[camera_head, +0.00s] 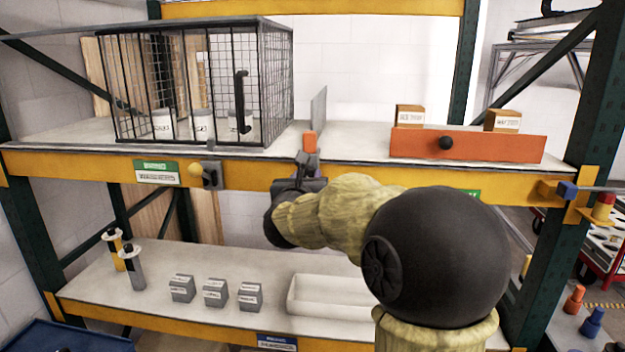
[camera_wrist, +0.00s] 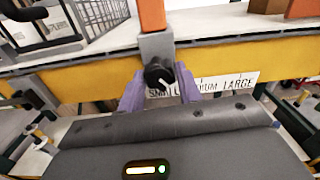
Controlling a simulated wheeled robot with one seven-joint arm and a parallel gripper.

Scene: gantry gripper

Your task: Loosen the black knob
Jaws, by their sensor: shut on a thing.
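The black knob (camera_wrist: 159,75) sits on a grey bracket (camera_wrist: 156,45) at the front of the upper shelf, with a white pointer mark on its face. A label with SMALL, MEDIUM and LARGE lies behind it, partly covered. My gripper (camera_wrist: 160,90) has its two purple fingers on either side of the knob, shut on it. In the head view my gripper (camera_head: 308,165) is at the orange-topped bracket (camera_head: 310,142) on the shelf edge.
A wire cage (camera_head: 200,80) with several white jars stands on the upper shelf at left. An orange drawer front (camera_head: 467,145) with its own black knob (camera_head: 446,143) is at right. A thin grey panel (camera_head: 318,118) stands above the bracket. The lower shelf holds grey boxes and a white tray (camera_head: 335,298).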

